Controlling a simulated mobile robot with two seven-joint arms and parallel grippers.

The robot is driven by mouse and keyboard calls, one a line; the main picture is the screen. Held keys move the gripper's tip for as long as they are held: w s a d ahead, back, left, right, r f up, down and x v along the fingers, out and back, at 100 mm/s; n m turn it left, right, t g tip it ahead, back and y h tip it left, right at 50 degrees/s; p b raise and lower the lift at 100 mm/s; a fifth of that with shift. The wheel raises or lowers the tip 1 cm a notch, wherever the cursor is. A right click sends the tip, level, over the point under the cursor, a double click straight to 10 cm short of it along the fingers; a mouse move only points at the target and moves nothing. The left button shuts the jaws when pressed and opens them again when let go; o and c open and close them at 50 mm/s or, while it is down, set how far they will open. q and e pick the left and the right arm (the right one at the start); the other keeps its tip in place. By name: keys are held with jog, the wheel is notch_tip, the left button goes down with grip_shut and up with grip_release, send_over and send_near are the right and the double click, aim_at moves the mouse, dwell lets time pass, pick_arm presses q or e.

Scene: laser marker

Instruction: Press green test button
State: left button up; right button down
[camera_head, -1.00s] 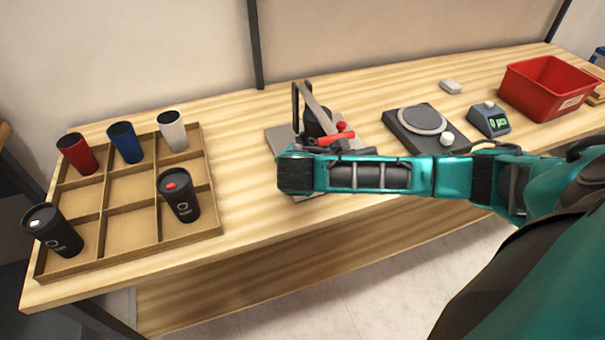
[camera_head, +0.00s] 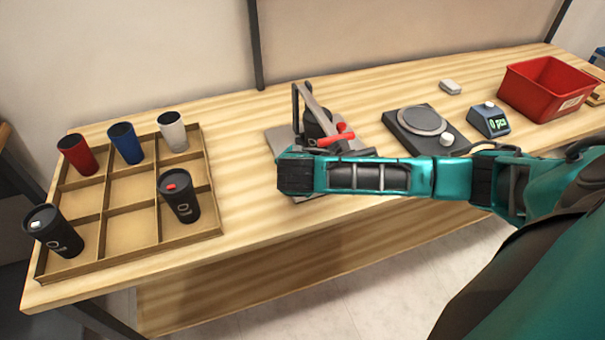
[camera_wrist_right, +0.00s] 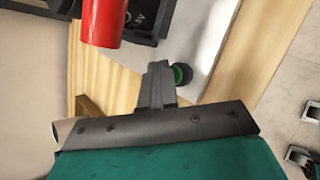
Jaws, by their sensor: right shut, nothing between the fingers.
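The green button (camera_wrist_right: 181,74) with its dark rim shows in the right wrist view, at the edge of the grey base plate (camera_wrist_right: 218,35). My right gripper (camera_wrist_right: 158,68) is shut and empty, its fingertips right beside the button. I cannot tell whether they touch it. In the head view my right forearm crosses in front of the laser marker fixture (camera_head: 316,118) and hides the button and the fingers. The fixture's red handle (camera_wrist_right: 103,22) is close above the fingers in the wrist view. My left gripper is not in view.
A divided wooden tray (camera_head: 133,222) with several tumblers stands at the left. A scale (camera_head: 410,135), a small counter display (camera_head: 490,119) and a red bin (camera_head: 540,90) stand at the right. The wooden table (camera_head: 240,170) is clear between tray and fixture.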

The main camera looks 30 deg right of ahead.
jog(key=shift+r, duration=0.55)
jog(key=shift+r, duration=2.55)
